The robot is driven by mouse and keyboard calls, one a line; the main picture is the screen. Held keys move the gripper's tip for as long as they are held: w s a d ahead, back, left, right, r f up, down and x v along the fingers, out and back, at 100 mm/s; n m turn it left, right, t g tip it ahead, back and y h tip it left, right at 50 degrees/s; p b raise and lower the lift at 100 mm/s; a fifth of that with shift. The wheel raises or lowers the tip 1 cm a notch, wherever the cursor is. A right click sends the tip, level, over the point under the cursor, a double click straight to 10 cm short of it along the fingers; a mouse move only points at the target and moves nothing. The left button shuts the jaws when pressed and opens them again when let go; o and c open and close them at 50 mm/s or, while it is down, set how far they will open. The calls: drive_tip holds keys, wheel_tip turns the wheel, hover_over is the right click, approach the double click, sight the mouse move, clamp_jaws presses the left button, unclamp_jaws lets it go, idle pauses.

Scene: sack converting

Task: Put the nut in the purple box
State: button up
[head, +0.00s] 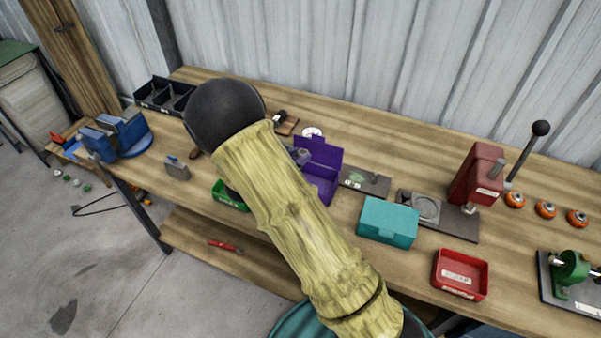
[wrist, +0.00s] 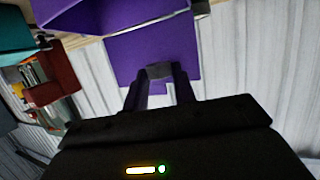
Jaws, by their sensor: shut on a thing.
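The purple box (head: 322,190) stands open on the bench in the head view, its lid raised at the back. The box also shows in the wrist view (wrist: 95,14), with the purple lid (wrist: 185,60) behind my fingers. My gripper (wrist: 160,76) is shut on a small dark grey nut (wrist: 160,70), held between the fingertips in front of the lid. In the head view my arm hides most of the gripper and part of the box. I cannot tell how high the nut is above the box.
A teal box (head: 388,221) stands right of the purple box, with a red tray (head: 460,275) further right. A green tray (head: 228,197) lies to the left, partly behind my arm. A red press (head: 477,175) stands behind the teal box. A corrugated wall (head: 400,60) backs the bench.

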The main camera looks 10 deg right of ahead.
drive_tip(key=shift+f, duration=0.8)
wheel_tip(320, 180, down, 4)
drive_tip(key=shift+f+p, duration=0.1)
drive_tip(key=shift+p, duration=0.2)
drive_tip(key=shift+f, duration=0.1)
drive_tip(key=shift+f+b, duration=0.3)
drive_tip(key=shift+f, duration=0.2)
drive_tip(key=o, duration=1)
